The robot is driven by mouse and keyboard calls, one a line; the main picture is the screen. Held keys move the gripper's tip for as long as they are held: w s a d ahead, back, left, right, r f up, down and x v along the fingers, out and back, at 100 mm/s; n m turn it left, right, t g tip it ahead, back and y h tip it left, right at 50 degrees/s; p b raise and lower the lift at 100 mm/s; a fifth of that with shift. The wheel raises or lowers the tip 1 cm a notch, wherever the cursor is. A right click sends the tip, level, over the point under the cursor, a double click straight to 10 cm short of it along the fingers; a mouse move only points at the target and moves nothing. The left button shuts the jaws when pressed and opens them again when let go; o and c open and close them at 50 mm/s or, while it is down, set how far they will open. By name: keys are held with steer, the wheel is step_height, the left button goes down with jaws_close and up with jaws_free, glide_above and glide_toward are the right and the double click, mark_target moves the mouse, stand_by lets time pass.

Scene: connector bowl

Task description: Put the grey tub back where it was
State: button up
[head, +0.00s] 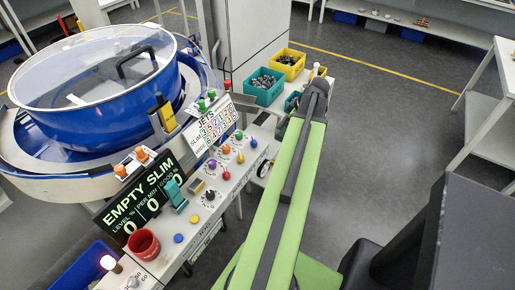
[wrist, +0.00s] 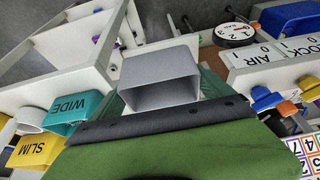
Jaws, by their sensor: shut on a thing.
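The grey tub (wrist: 160,70) is in the middle of the wrist view, with its open side facing the camera; it looks empty. My gripper (wrist: 163,96) is shut on it; dark green parts show at both sides of the tub. In the head view, my gripper (head: 318,82) is at the far end of my green arm, right of the yellow and teal tubs. The grey tub cannot be made out clearly there. Whether it touches anything below cannot be told.
A teal tub (head: 263,87) and a yellow tub (head: 288,65) of small parts stand on the bench's far end. The wrist view shows labels WIDE (wrist: 68,104) and SLIM (wrist: 29,150). The blue bowl feeder (head: 110,110) and control panel stand left; open floor (head: 390,80) lies right.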

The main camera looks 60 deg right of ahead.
step_height(320, 180, down, 4)
steer(key=shift+s+r+b, duration=0.1)
steer(key=shift+b, duration=1.15)
steer(key=w+f+b, duration=0.1)
steer(key=w, duration=0.2)
steer(key=w+f+b, duration=0.2)
steer(key=w, duration=0.1)
steer(key=w+f+b, duration=0.2)
steer(key=w, duration=0.1)
steer(key=shift+w, duration=0.55)
steer(key=w+f+b, duration=0.1)
steer(key=w, duration=0.1)
steer(key=w+f+b, duration=0.2)
steer(key=shift+f, duration=0.1)
steer(key=shift+r, duration=0.2)
steer(key=shift+f, duration=0.1)
steer(key=o, duration=1.1)
steer(key=shift+o, duration=0.2)
